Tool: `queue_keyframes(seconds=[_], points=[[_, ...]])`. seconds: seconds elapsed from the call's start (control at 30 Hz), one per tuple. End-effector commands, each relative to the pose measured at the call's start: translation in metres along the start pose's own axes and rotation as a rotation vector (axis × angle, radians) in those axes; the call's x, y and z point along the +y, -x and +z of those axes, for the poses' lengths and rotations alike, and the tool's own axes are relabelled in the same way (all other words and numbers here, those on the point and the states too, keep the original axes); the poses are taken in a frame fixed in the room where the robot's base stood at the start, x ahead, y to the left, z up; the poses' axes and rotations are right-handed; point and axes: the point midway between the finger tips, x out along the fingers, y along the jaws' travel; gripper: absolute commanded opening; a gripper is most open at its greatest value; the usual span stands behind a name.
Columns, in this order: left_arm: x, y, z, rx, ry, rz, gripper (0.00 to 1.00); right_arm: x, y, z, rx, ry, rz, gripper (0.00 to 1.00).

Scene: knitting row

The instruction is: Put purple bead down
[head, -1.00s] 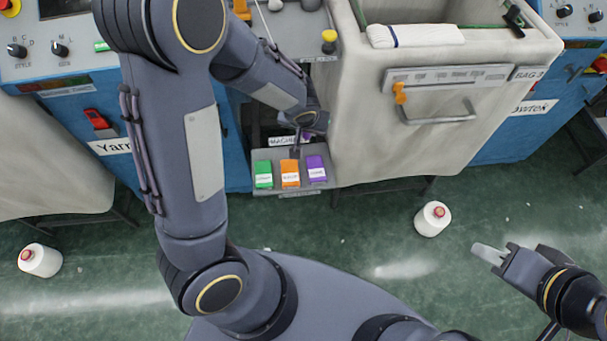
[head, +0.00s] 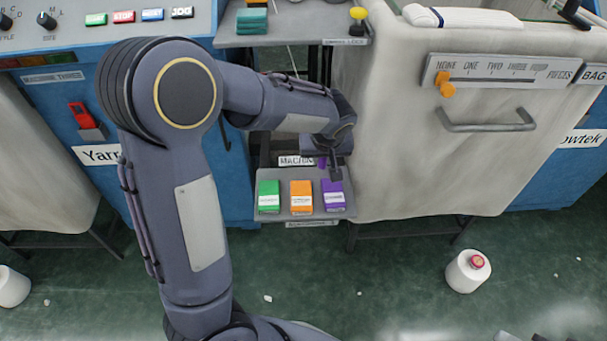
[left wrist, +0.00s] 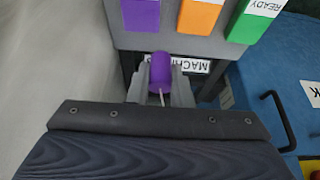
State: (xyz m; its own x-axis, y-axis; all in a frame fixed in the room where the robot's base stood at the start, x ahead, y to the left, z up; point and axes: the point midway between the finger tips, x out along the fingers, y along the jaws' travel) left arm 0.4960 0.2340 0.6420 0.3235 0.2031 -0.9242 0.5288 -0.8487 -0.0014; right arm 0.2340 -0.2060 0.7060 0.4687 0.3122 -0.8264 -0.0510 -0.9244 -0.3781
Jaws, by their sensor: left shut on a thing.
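My left gripper (head: 334,172) is shut on a purple bead (left wrist: 160,72), which sits between its fingers in the left wrist view. In the head view only a small bit of the bead (head: 322,162) shows beside the fingers. The gripper is at the back right of a small grey shelf (head: 300,216), by the purple labelled block (head: 333,193). I cannot tell whether the bead touches anything below it. Only a grey scrap of what seems my right gripper (head: 508,337) shows at the bottom edge.
The shelf also bears a green block (head: 269,196) and an orange block (head: 301,196). A MACHINE sign (head: 296,161) stands behind them. A white yarn cone (head: 467,271) stands on the floor.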

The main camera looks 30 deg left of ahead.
Motion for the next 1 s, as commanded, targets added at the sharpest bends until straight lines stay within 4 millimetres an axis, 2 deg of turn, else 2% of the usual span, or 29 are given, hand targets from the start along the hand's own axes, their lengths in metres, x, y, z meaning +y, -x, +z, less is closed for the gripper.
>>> queue_keyframes(seconds=[0.03,0.13,0.2,0.33,0.67,0.83,1.0], points=[[-0.009,-0.013,-0.008,0.000,0.007,-0.003,0.00,0.002,-0.004,0.002,0.000,0.000,0.000,0.33],[-0.021,-0.032,-0.023,-0.001,0.005,-0.003,0.00,0.004,-0.009,0.004,0.000,0.000,0.000,0.33],[-0.026,-0.051,-0.024,-0.003,0.001,-0.003,0.00,0.006,-0.014,0.007,0.000,0.000,0.000,0.33],[-0.034,-0.073,-0.030,-0.001,0.000,-0.001,0.00,0.008,-0.018,0.009,0.000,0.000,0.000,0.33],[-0.043,-0.099,-0.036,0.000,-0.001,-0.001,0.00,0.011,-0.024,0.012,0.000,0.000,0.000,0.33],[-0.042,-0.123,-0.026,-0.001,-0.004,0.000,0.00,0.015,-0.033,0.017,0.000,0.000,0.000,0.33],[-0.042,-0.124,-0.026,0.002,-0.002,0.002,0.00,0.015,-0.032,0.016,0.000,0.000,0.000,0.33]])
